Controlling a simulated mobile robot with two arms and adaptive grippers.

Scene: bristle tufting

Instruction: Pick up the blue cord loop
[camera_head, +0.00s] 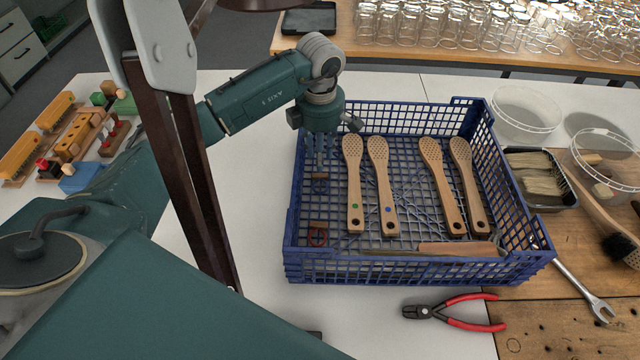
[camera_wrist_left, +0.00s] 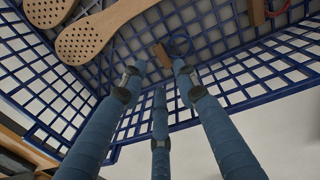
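The blue cord loop (camera_wrist_left: 188,43) lies in the blue crate (camera_head: 420,270), next to a small brown wooden tag (camera_wrist_left: 162,55). In the head view the tag and loop show small and dark just below my left gripper's fingers. My left gripper (camera_head: 320,155) reaches down into the left part of the crate. Its three blue-wrapped fingers (camera_wrist_left: 158,85) are spread apart, with nothing between them. One fingertip appears close to the loop in the wrist view; I cannot tell whether it touches. My right gripper is not in view.
Several wooden brush handles (camera_head: 380,185) lie in the crate right of my gripper. A red cord loop (camera_head: 317,236) with a brown tag lies nearer the front. The crate walls surround the gripper. Pliers (camera_head: 455,312) and a wrench (camera_head: 585,290) lie outside.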

